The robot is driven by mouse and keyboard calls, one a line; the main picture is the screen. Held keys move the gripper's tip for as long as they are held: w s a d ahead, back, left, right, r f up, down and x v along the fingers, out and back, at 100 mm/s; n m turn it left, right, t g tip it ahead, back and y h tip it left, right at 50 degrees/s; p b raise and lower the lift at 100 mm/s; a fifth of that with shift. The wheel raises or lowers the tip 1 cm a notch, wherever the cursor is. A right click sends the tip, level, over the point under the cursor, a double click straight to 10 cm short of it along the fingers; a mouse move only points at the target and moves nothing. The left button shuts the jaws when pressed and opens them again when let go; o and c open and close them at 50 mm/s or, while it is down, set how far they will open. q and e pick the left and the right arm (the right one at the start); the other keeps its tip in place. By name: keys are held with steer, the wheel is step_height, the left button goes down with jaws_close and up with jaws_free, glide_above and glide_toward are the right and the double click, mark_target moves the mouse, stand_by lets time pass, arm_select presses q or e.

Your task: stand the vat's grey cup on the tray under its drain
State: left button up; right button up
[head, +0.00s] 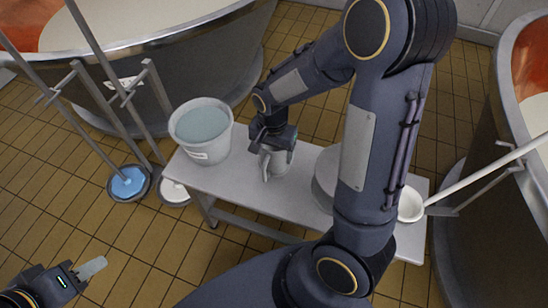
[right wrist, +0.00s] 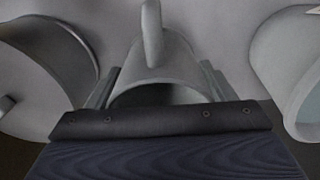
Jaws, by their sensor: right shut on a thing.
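The grey cup (head: 275,160) is at my right gripper (head: 272,143), over the middle of the bench. In the right wrist view the cup (right wrist: 176,72) sits between the two fingers, its handle facing up in the picture and its dark mouth towards the camera. My right gripper is shut on it. I cannot tell whether the cup touches the bench top. My left gripper (head: 92,268) is empty at the lower left, away from the bench; its finger gap is not clear. I cannot make out the drain or the tray under it.
The grey bench (head: 228,183) carries a white bucket (head: 205,148), a round pot (head: 325,180) partly behind my right arm, and a white ladle (head: 411,205). Vats stand left (head: 200,58) and right (head: 480,170).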

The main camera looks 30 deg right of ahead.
steer(key=shift+w+d+f, duration=0.25)
steer(key=shift+f, duration=0.2)
steer(key=shift+w+d+f+b, duration=0.1)
steer(key=shift+f+b, duration=0.15)
steer(key=shift+f, duration=0.65)
steer(key=shift+w+d+f+b, duration=0.1)
steer(key=shift+f+b, duration=0.15)
steer(key=shift+f, duration=0.65)
steer(key=shift+f, duration=0.1)
steer(key=shift+f, duration=0.15)
steer(key=o, duration=1.1)
steer(key=shift+c, duration=0.2)
